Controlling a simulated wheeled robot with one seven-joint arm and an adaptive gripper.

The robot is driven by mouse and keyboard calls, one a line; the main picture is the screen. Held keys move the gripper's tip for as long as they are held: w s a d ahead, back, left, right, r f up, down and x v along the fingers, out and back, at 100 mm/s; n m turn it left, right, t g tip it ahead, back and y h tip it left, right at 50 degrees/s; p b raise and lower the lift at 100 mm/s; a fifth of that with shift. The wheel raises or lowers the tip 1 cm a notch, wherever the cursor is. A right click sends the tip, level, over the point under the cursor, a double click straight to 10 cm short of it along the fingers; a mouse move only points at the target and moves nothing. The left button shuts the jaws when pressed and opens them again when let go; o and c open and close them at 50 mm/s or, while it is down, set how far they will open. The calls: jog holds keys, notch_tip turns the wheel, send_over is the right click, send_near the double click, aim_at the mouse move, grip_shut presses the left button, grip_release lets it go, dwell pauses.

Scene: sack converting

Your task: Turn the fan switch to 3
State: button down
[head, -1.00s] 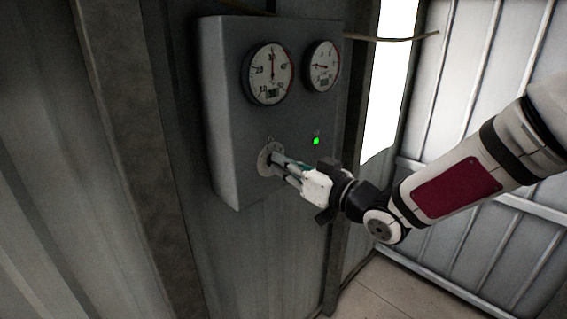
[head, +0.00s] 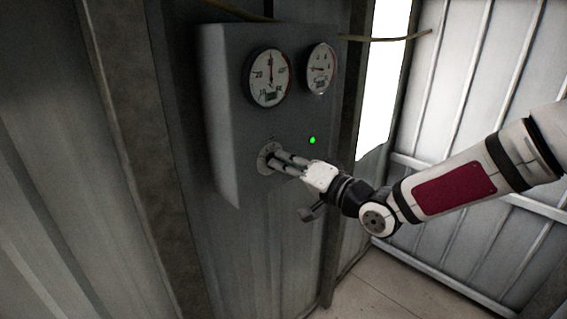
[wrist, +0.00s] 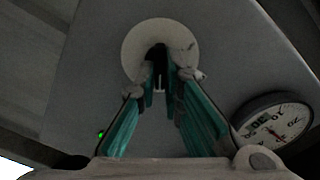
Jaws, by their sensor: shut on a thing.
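The fan switch is a round pale dial (head: 264,157) low on the front of a grey control box (head: 228,120). In the wrist view the dial plate (wrist: 160,44) is at the top centre, with a dark knob in its middle. My gripper (head: 279,160) reaches the dial from the right and is shut on the knob. In the wrist view its two green-sided fingers (wrist: 160,82) stand on either side of the knob, which they mostly hide. The dial's numbers are too small and dark to read, so I cannot tell the setting.
Two round gauges, a left one (head: 270,77) and a right one (head: 320,68), sit above the dial. A green lamp (head: 312,140) is lit to its upper right. A ribbed metal wall (head: 480,90) stands at the right. The floor (head: 375,292) below is clear.

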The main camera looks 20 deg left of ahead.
jog(key=shift+f+m, duration=0.1)
jog(key=shift+m, duration=0.4)
jog(key=c, duration=1.7)
grip_release()
jog(key=v, duration=1.2)
jog(key=shift+w, duration=0.1)
